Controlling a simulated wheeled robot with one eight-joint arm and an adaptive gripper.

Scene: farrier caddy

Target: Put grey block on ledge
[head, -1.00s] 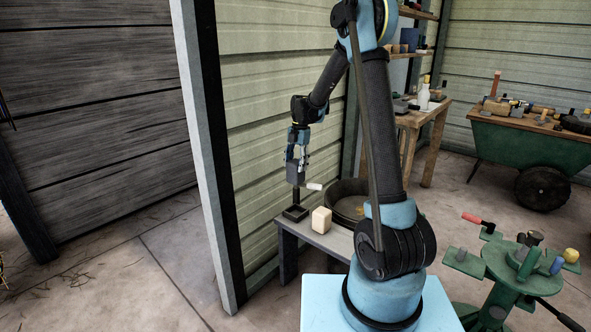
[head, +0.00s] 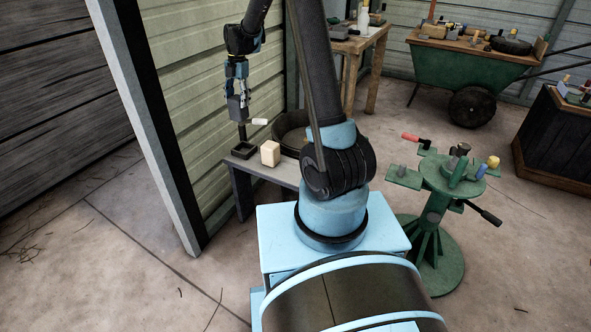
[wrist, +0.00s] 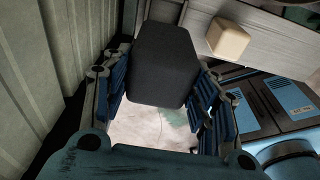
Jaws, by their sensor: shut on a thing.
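The grey block (head: 237,108) is held in my gripper (head: 236,92), upright above the left end of a low grey bench. In the wrist view the block (wrist: 163,62) looks dark and sits between the two blue-padded fingers. I take the bench's flat top (head: 283,173) to be the ledge; its grey surface also shows in the wrist view (wrist: 275,52). A dark square base with a thin post (head: 243,150) stands on the bench's left end, just below the block. I cannot tell whether block and post touch.
A cream block (head: 270,153) sits on the bench beside the dark base. A pale short piece (head: 258,122) is by the post. A round dark tub (head: 290,130) is behind. The ribbed wall (head: 205,110) is close on the left. A green stand (head: 440,195) is at right.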

